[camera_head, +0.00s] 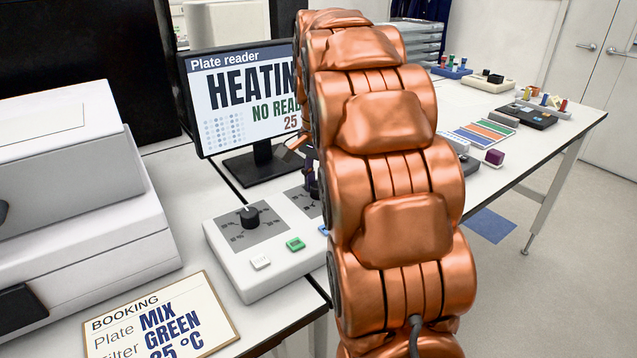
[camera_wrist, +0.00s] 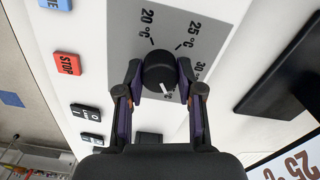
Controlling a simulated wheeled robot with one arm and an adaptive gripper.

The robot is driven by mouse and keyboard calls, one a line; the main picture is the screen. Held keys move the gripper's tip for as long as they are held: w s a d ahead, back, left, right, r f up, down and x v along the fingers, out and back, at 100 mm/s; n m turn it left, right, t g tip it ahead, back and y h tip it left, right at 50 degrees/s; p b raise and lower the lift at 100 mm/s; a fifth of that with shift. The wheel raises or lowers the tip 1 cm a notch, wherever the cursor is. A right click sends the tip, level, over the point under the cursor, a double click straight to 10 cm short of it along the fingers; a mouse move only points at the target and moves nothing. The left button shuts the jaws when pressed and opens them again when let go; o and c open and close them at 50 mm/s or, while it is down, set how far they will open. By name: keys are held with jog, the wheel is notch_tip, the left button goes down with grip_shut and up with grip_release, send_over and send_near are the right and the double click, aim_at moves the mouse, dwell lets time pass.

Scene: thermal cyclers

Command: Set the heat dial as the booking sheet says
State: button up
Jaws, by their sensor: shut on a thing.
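The heat dial (camera_wrist: 160,72) is a black round knob on a grey panel with 20, 25 and 30 °C marks in the wrist view. My gripper (camera_wrist: 160,88) is shut on the knob, one finger on each side. In the head view my copper arm hides most of this dial and the gripper. The booking sheet (camera_head: 160,318) reads Plate MIX, Filter GREEN and a temperature ending in 5 °C; its first digit is cut off and looks like 3. The monitor (camera_head: 245,95) shows HEATIN…, NO READ… and 25.
The control box (camera_head: 280,270) also bears a left dial (camera_head: 249,216), a white button (camera_head: 260,262) and a green button (camera_head: 295,244). A red STOP button (camera_wrist: 66,64) and black switches lie left of the heat dial. A large grey-white instrument (camera_head: 80,220) stands at left.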

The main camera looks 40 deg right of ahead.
aim_at(319, 184)
jog(key=shift+m, duration=0.4)
jog(key=o, duration=1.2)
jog(key=shift+c, duration=0.2)
jog(key=shift+r, duration=0.15)
jog(key=shift+r, duration=3.6)
